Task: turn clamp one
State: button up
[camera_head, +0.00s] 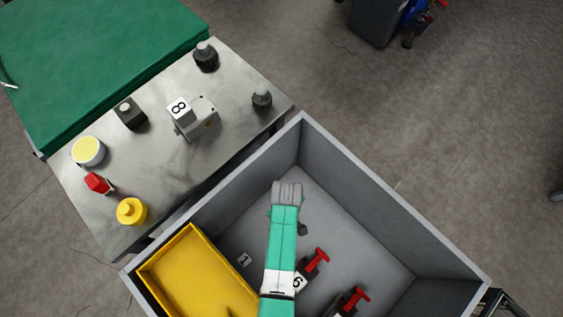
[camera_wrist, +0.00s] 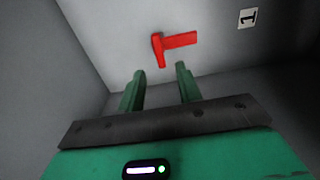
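Clamp one's red handle (camera_wrist: 178,42) shows in the wrist view as a bent red bar against a pale grey surface. The label 1 (camera_wrist: 248,18) is to its upper right. In the head view the label 1 (camera_head: 245,260) lies on the grey bin floor left of my arm, and the clamp's handle is hidden. My gripper (camera_wrist: 160,72) is open and empty, its two green fingers apart. The handle is just beyond the fingertips and roughly between them in the picture; whether they touch is not clear. In the head view the fingers are not visible.
A grey bin (camera_head: 394,212) with high walls surrounds my arm. A yellow tray (camera_head: 166,283) is at its left. Label 6 (camera_head: 298,283) and two more red-handled clamps, one upper (camera_head: 318,260) and one lower (camera_head: 354,299), are right of my arm. A metal table (camera_head: 150,165) carries several parts.

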notch_tip(320, 180, down, 8)
jog(key=b, duration=0.4)
jog(key=shift+w+r, duration=0.1)
jog(key=shift+r, duration=0.05)
grip_shut()
